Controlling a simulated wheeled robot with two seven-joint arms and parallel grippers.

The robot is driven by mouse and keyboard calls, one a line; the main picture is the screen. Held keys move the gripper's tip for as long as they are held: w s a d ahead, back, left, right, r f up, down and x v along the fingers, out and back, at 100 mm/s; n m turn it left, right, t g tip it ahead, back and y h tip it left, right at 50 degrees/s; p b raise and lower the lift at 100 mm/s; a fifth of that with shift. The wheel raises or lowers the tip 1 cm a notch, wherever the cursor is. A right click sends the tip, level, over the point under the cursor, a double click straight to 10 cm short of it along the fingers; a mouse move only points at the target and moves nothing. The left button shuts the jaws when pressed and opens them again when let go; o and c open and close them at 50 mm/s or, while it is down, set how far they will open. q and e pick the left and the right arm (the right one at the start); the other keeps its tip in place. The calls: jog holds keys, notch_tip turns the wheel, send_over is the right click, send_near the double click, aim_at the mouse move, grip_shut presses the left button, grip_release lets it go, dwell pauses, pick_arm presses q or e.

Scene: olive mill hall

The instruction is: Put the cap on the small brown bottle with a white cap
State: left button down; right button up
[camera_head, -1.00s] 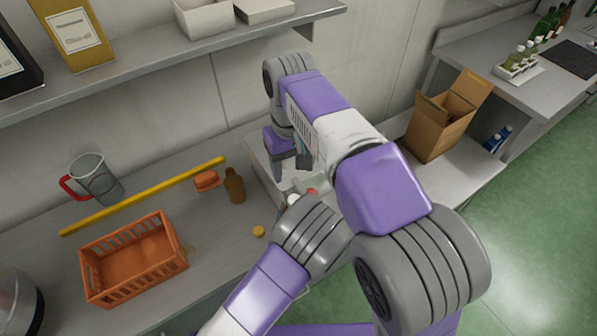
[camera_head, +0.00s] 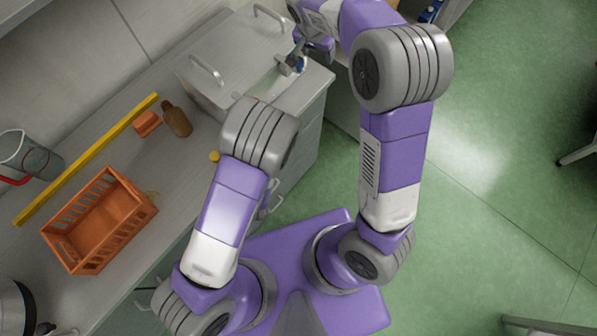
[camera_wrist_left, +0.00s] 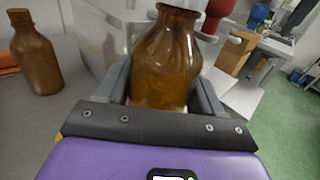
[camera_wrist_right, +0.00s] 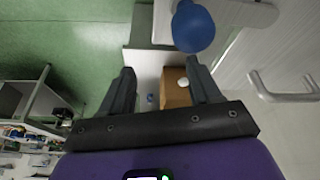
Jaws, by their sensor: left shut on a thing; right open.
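My left gripper (camera_wrist_left: 165,92) is shut around the body of a brown bottle (camera_wrist_left: 166,62) in the left wrist view. My right gripper (camera_head: 290,66) is open near the right end of a steel unit. A small white round thing (camera_wrist_right: 183,82) shows beyond its fingers in the right wrist view; I cannot tell if it is the cap.
A blue knob (camera_wrist_right: 193,27) is close to my right fingers. The steel unit (camera_head: 228,62) has two handles. A yellow cap (camera_head: 214,156), an orange block (camera_head: 146,123), a yellow bar (camera_head: 88,158), an orange crate (camera_head: 100,222) and a jug (camera_head: 28,158) are on the counter.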

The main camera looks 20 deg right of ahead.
jog(key=s+a+f+n+g+y, duration=0.15)
jog(key=s+f, duration=0.35)
jog(key=f, duration=0.5)
jog(key=s+f+g+y, duration=0.15)
jog(key=s+f, duration=0.25)
jog(key=f, duration=0.5)
jog(key=s+a+f+n+y, duration=0.2)
jog(key=s+a+f, duration=0.3)
jog(key=s, duration=0.4)
jog(key=s+a+f+n+y, duration=0.2)
jog(key=s+a+f, duration=0.4)
jog(key=s+a, duration=0.1)
jog(key=shift+s+a+f+t, duration=0.2)
jog(key=shift+s+a+t, duration=0.2)
jog(key=shift+s, duration=0.5)
